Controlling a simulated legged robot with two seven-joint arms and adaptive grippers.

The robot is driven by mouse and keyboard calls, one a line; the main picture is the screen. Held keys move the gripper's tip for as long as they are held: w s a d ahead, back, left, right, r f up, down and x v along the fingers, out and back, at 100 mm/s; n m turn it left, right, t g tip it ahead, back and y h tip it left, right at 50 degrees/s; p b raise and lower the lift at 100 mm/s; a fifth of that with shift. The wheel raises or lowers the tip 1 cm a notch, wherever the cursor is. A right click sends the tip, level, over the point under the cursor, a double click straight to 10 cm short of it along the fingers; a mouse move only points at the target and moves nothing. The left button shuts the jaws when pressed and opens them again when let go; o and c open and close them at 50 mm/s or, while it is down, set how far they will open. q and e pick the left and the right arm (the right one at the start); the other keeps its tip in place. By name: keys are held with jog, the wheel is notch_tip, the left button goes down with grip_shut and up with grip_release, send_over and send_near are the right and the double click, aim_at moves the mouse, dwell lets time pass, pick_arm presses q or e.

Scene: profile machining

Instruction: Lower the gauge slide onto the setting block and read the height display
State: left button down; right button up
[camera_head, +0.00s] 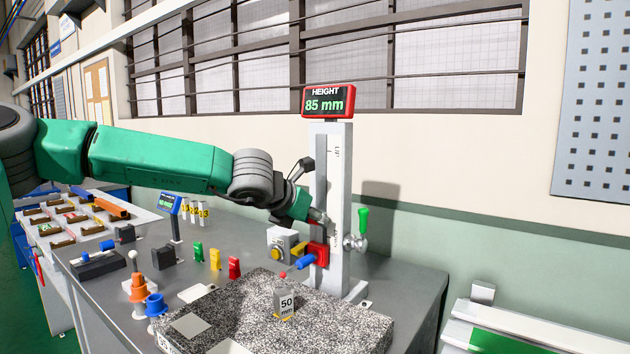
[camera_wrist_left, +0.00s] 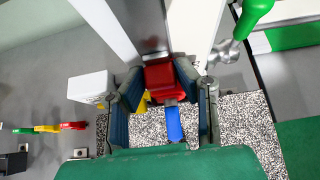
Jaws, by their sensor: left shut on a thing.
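The height gauge has a white column (camera_head: 332,180) and a red-framed height display (camera_head: 328,100) on top that reads 85 mm. The red gauge slide (camera_head: 319,252) sits low on the column, with a blue arm (camera_head: 306,261) reaching toward the setting block. The setting block (camera_head: 286,303), marked 50 mm, stands on a speckled granite plate (camera_head: 350,325). My left gripper (camera_wrist_left: 160,78) is shut on the red slide, which also shows in the left wrist view (camera_wrist_left: 158,75). My right gripper is not in view.
A green-handled knob (camera_head: 363,222) is on the column's right side. A white box with a yellow button (camera_head: 280,246) stands left of the column.

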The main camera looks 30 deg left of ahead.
aim_at(318, 236)
pick_arm(q)
jog(key=shift+a+f+b, duration=0.1)
jog(key=shift+f+b, duration=0.9)
jog(key=shift+f, duration=0.65)
dwell(1.7)
dwell(0.6)
jog(key=c, duration=1.4)
grip_release()
jog(key=shift+o, duration=0.2)
jog(key=shift+s+a+b, duration=0.1)
jog(key=shift+s+b, duration=0.2)
jog(key=shift+s, duration=1.35)
jog(key=shift+s+a, duration=0.1)
jog(key=shift+s, duration=1.2)
